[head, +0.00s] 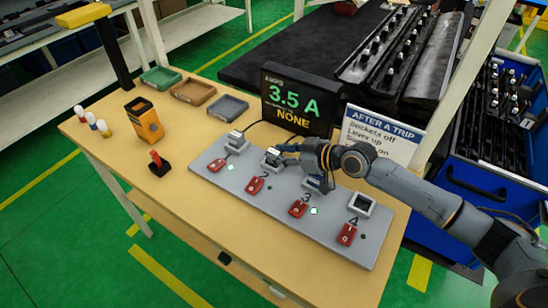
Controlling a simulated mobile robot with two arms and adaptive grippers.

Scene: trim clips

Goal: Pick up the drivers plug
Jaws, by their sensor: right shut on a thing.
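A grey panel (290,228) on the wooden bench holds a row of sockets with red switches, numbered 2, 3 and 4 where I can read them. My right gripper (284,152) reaches in from the right and is shut on a small pale plug (271,157) at socket 2. The fingers hide part of it, and I cannot tell whether it is still seated. Another pale plug (236,139) sits at the leftmost socket. Socket 3 (316,184) is partly hidden under my arm. Socket 4 (361,204) shows a dark opening. No driver label is readable. My left gripper is out of view.
A black display (298,103) reading 3.5 A and NONE stands behind the panel, beside a sign (382,136). Green (160,77), brown (193,91) and grey trays (227,107) lie at the back. An orange device (149,124) and a red-topped black object (159,165) stand left.

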